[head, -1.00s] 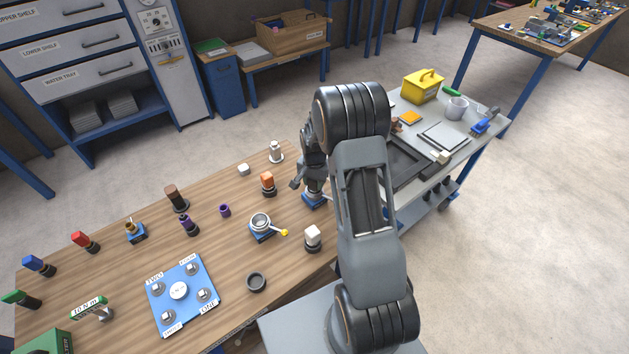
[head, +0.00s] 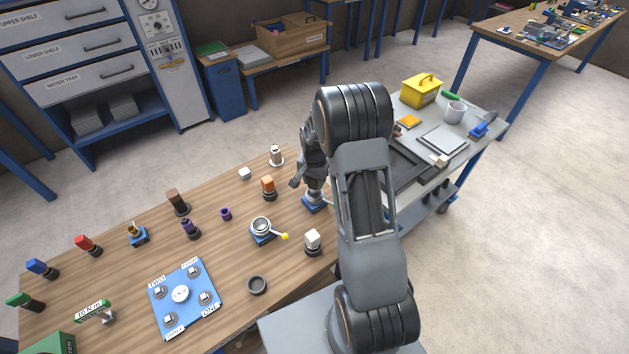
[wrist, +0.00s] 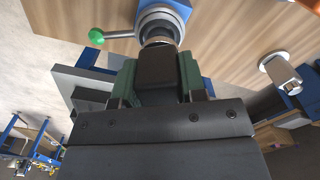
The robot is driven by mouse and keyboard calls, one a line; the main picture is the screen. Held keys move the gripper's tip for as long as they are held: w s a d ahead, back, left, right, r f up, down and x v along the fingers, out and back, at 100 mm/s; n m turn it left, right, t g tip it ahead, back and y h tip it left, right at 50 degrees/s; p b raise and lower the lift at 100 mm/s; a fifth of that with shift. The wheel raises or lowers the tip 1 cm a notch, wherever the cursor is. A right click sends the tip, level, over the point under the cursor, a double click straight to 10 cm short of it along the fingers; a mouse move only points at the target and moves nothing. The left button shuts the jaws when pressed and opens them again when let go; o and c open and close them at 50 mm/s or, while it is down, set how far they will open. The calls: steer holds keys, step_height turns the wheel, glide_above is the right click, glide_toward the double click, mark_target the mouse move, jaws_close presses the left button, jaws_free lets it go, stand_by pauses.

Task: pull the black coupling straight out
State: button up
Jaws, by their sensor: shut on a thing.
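In the wrist view, my gripper (wrist: 157,70) has its green fingers on both sides of the black coupling (wrist: 157,65), shut on it. The coupling's far end meets or lies just before a round metal socket (wrist: 157,33) on a blue base; I cannot tell how much of it is inside. A lever with a green ball (wrist: 96,37) sticks out to the left of the socket. In the head view, my gripper (head: 306,176) is above the blue base (head: 314,204) at the table's right edge, and my gripper and arm hide the coupling.
A similar metal fixture with a yellow-ball lever (head: 262,227) stands left of the gripper. An orange-topped part (head: 268,186) and a white-topped part (head: 313,240) are close by. A grey cart (head: 440,140) with trays and a yellow box (head: 422,90) lies to the right.

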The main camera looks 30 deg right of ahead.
steer(key=shift+r+p, duration=0.9)
steer(key=shift+r, duration=0.8)
steer(key=shift+r+p, duration=1.2)
steer(key=shift+r, duration=0.8)
steer(key=shift+f, duration=0.1)
